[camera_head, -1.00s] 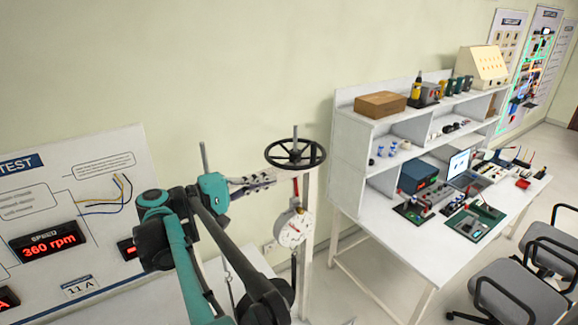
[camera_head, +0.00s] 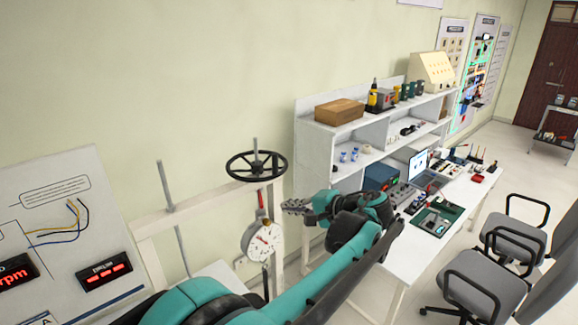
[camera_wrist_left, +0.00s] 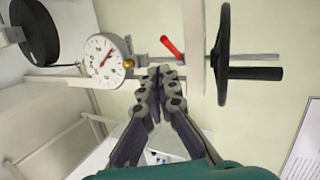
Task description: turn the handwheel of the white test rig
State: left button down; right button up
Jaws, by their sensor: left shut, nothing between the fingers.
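The black handwheel (camera_head: 256,166) lies flat on top of the white test rig's frame (camera_head: 205,188), with an upright shaft through its hub. In the left wrist view the handwheel (camera_wrist_left: 223,55) shows edge-on at the upper right. A round white dial gauge (camera_head: 263,241) hangs below the handwheel and also shows in the wrist view (camera_wrist_left: 104,62). A red lever (camera_wrist_left: 171,46) sits between gauge and wheel. My left gripper (camera_head: 284,206) is right of the rig, lower than the wheel and apart from it. Its fingers (camera_wrist_left: 162,74) are together and empty. My right gripper is not in view.
A white workbench (camera_head: 400,262) with shelves and instruments stands to the right, behind my left arm. Grey chairs (camera_head: 485,270) stand at the lower right. A display board (camera_head: 60,230) with red readouts is at the left.

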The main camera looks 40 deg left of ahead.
pick_arm(q)
jog(key=w+d+r+m+t+y, duration=0.35)
jog(key=w+d+r, duration=0.25)
jog(key=d+r, duration=0.3)
jog(key=p, duration=0.2)
send_near(285, 166)
jog(key=w+a+r, duration=0.2)
jog(key=a+r, duration=0.1)
jog(key=a, duration=0.1)
jog(key=s, duration=0.1)
jog(key=s+a, duration=0.1)
jog(key=s+n+y+p, duration=0.1)
jog(key=shift+s+a+f, duration=0.2)
jog(key=shift+a+f, duration=0.1)
jog(key=shift+f, duration=0.05)
jog(key=shift+w, duration=0.1)
jog(key=shift+s+a, duration=0.2)
jog(key=shift+s, duration=0.55)
